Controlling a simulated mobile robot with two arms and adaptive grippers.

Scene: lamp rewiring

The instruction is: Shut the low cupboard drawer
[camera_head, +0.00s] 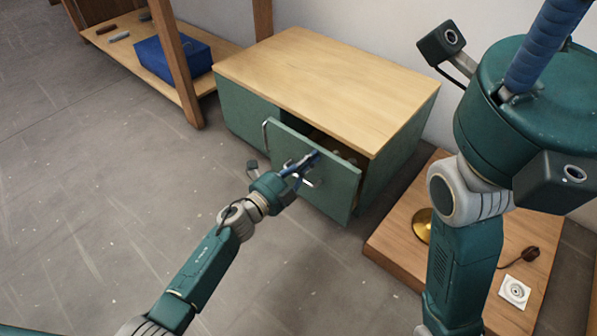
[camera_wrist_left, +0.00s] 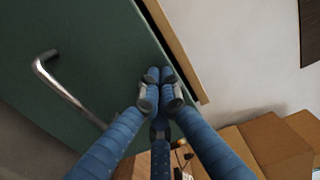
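The low cupboard (camera_head: 330,80) is green with a pale wood top. Its green drawer (camera_head: 335,188) is pulled part way out, with a gap between its front and the cabinet. The drawer's metal handle (camera_head: 266,134) stands out from the front; it also shows in the left wrist view (camera_wrist_left: 66,90). My left gripper (camera_head: 303,165) is at the drawer front, beside the handle, near the upper edge. In the left wrist view, its blue fingers (camera_wrist_left: 160,86) are closed together and look empty; contact is unclear. My right gripper (camera_head: 545,45) shows only partly at the upper right, its fingertips cut off.
A wooden platform (camera_head: 385,236) lies right of the cupboard, with a brass disc (camera_head: 422,224), a black plug (camera_head: 530,254) and a white socket (camera_head: 515,291). A wooden shelf at the left holds a blue box (camera_head: 172,58). The grey floor before the drawer is clear.

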